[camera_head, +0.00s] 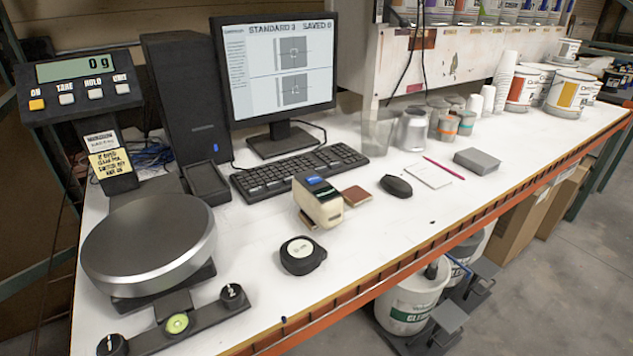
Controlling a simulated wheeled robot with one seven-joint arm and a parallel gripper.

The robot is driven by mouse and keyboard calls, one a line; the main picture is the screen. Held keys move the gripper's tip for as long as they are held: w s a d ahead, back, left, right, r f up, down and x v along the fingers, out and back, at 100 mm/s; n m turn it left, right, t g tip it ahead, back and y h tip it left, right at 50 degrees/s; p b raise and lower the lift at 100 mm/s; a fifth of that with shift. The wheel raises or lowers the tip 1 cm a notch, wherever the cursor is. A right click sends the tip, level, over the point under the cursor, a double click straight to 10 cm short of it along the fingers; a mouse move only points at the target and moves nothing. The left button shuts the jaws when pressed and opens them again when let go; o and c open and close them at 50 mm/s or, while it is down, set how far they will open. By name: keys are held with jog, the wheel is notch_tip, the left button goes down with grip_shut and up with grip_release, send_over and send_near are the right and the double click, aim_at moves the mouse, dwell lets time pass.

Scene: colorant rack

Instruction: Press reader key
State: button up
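A small cream and dark device (319,202), which looks like the reader, sits on the white bench in front of the keyboard. Its top has a small lit blue and green display (317,186). A separate key on it is too small to make out. It rests close to or on a brownish flat piece at its lower left; I cannot tell which. A round black puck with a white top (302,255) lies in front of it. My gripper is not in view.
A scale with a round pan (150,240) and a display reading 0 g (82,69) stands at left. A keyboard (300,172) and monitor (277,68) are behind. A brown square (357,196) and mouse (396,187) lie to the right. The bench's front edge (400,260) is clear.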

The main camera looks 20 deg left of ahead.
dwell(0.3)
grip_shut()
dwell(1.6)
